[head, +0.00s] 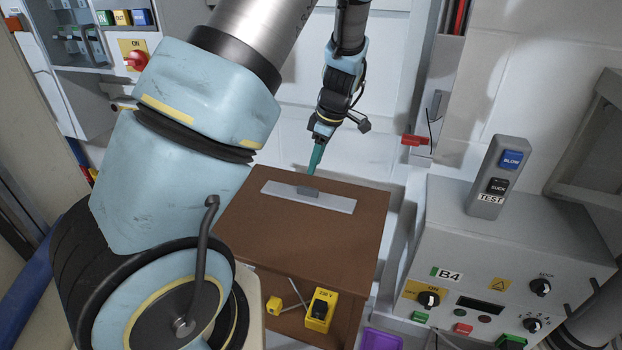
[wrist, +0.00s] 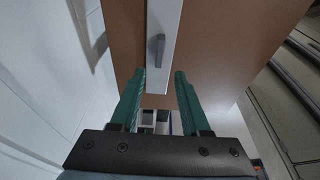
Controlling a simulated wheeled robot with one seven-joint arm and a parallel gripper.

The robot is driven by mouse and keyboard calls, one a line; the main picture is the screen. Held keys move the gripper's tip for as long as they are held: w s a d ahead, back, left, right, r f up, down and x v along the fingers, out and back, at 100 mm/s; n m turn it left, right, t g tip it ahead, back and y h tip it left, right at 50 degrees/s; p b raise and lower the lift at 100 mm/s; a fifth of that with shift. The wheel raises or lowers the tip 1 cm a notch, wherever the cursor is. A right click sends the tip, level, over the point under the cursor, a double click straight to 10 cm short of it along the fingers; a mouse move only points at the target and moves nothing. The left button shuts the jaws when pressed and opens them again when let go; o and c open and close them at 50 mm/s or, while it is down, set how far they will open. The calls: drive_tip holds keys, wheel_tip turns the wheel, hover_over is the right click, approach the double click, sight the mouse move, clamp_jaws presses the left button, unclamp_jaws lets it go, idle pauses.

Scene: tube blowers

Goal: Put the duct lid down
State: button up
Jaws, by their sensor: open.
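The duct lid (head: 330,202) is a long flat grey plate with a darker block-shaped handle (head: 308,191) on it. It lies flat on top of the brown cabinet (head: 290,228). In the wrist view the lid (wrist: 164,20) runs up from between my fingers, and its handle (wrist: 160,50) stands just beyond the fingertips. My gripper (wrist: 159,72) has two teal fingers spread apart with nothing between them. In the head view my gripper (head: 314,172) is above the far edge of the cabinet, close to the handle; the exact gap cannot be told.
A grey control box (head: 500,265) marked B4 stands to the right, with a BLOW/SUCK test switch (head: 498,178) on it. A yellow switch box (head: 320,309) is on the cabinet's front. A white wall is behind. The cabinet top in front of the lid is clear.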

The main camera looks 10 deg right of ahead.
drive_tip(key=s+a+r+m+h, duration=0.1)
drive_tip(key=s+a+r+m, duration=0.3)
drive_tip(key=a, duration=0.5)
drive_tip(key=s+a+r+m+h, duration=0.1)
drive_tip(key=s+a+r+m, duration=0.4)
drive_tip(key=s+a+m, duration=0.4)
drive_tip(key=shift+s+a+r+h, duration=0.15)
drive_tip(key=shift+a+h, duration=0.15)
drive_tip(key=shift+a, duration=0.15)
